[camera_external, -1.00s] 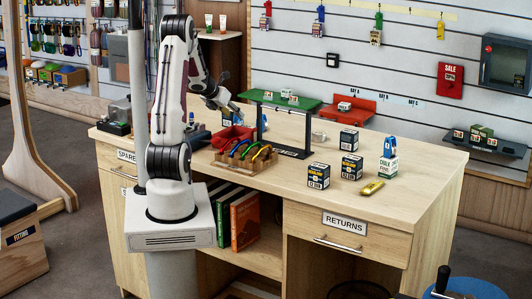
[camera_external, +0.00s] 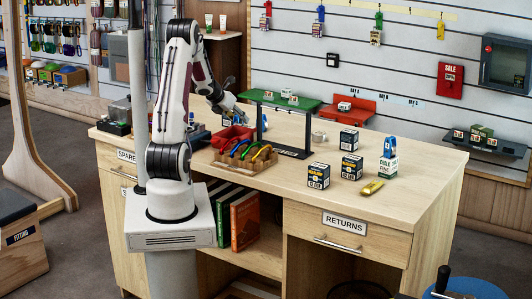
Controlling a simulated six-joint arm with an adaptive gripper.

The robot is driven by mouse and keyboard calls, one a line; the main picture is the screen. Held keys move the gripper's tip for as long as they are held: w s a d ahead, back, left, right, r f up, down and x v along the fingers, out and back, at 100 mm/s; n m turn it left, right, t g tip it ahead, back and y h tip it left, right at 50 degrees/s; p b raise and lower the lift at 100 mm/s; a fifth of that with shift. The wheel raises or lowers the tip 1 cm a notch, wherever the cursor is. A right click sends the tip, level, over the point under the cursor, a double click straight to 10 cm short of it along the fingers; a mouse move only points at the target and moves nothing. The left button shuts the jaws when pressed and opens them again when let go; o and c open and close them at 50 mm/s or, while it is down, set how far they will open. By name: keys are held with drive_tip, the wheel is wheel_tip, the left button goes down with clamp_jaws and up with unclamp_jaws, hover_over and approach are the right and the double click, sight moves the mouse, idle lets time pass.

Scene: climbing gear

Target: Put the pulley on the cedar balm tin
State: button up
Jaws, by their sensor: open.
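My gripper (camera_external: 240,117) is over the back left of the desk, behind the red bin and left of the black stand; it is open, and its fingertips are small and partly hidden. A blue piece (camera_external: 390,147), possibly the pulley, sits on a white and green chalk box at the right of the desk. A small silvery thing (camera_external: 319,137), possibly the cedar balm tin, lies behind the stand's right side; its label is too small to read. My gripper is well to the left of both.
A black stand (camera_external: 308,135) rises mid-desk. Several dark boxes (camera_external: 318,175) and a yellow piece (camera_external: 372,187) lie to the right. The desk's front right is clear.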

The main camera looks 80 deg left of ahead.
drive_tip(key=shift+w+a+f, duration=0.25)
drive_tip(key=shift+f, duration=0.1)
idle(0.3)
clamp_jaws()
